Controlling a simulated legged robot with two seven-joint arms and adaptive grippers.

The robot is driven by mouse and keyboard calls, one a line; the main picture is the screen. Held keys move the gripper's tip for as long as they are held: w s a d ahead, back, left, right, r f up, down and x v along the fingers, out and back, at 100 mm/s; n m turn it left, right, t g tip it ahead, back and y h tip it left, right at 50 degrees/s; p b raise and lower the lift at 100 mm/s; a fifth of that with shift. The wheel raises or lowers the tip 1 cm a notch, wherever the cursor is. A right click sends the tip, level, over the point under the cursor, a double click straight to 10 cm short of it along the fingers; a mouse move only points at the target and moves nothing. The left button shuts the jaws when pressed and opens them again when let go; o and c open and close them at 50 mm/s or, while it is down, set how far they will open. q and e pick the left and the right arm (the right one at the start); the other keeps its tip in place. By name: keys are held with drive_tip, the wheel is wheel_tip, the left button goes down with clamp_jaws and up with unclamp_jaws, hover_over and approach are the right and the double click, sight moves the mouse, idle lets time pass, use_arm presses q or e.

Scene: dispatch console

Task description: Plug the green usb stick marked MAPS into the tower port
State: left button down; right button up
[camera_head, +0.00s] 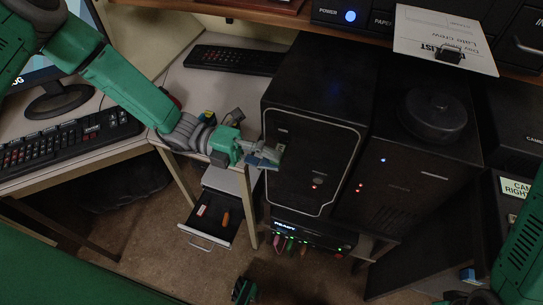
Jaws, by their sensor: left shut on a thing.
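The black tower (308,150) stands in the middle, its front panel edged by a pale line with a small red light low on it. My left gripper (268,155) is at the left edge of that panel. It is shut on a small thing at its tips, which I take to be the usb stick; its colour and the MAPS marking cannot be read. The tower port cannot be made out, and contact between the stick and the tower cannot be told. My right arm (520,255) comes in at the lower right; the state of its gripper cannot be made out.
A second black cabinet (400,200) with a round black object (433,114) on top adjoins the tower. Below is a READY unit (312,235) with coloured plugs. An open drawer (208,221) holds small items. A keyboard (234,59) lies behind my left arm.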

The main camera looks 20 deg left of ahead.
use_arm(q)
drive_tip(key=shift+w, duration=0.2)
idle(0.3)
drive_tip(key=c, duration=1.4)
unclamp_jaws()
drive_tip(key=shift+c, duration=0.2)
